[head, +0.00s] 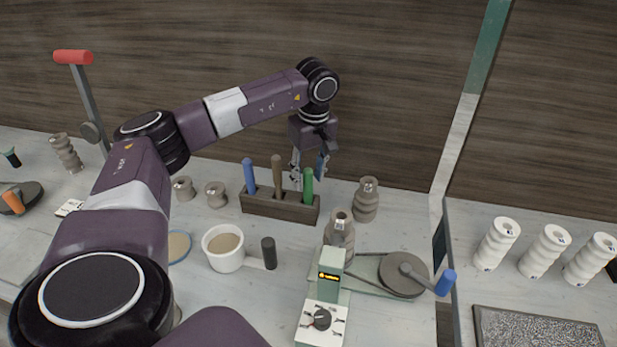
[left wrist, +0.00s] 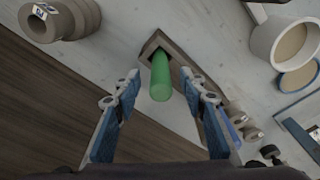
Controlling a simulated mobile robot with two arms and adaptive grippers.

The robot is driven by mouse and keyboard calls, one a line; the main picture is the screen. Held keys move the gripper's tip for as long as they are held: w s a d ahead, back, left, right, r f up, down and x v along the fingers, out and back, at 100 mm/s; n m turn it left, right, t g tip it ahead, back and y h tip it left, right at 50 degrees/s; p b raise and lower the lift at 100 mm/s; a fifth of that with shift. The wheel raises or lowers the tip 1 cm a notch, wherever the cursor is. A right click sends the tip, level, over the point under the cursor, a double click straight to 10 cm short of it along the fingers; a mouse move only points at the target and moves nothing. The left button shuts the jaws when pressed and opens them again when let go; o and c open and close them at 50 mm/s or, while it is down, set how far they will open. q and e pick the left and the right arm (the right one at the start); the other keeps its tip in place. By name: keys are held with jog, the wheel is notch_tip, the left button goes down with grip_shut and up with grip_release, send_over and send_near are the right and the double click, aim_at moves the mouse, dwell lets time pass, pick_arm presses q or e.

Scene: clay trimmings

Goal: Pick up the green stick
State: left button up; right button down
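The green stick (head: 308,185) stands upright in the right end of a dark wooden holder (head: 262,206), beside a brown stick (head: 277,175) and a blue stick (head: 249,174). My left gripper (head: 308,172) is over the holder, close to the top of the green stick. In the left wrist view the green stick (left wrist: 160,78) lies between the two open fingers of my left gripper (left wrist: 163,92), with gaps on both sides. My right gripper is not in view.
Grey ceramic spools (head: 366,200) stand just right of the holder. A white cup (head: 223,250) and a machine with a wheel (head: 403,275) are in front. White spools (head: 497,244) stand at the right. The wooden wall (head: 400,80) is close behind.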

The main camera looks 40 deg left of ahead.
pick_arm(q)
jog(key=shift+a+f, duration=0.1)
jog(key=shift+f, duration=0.05)
grip_shut()
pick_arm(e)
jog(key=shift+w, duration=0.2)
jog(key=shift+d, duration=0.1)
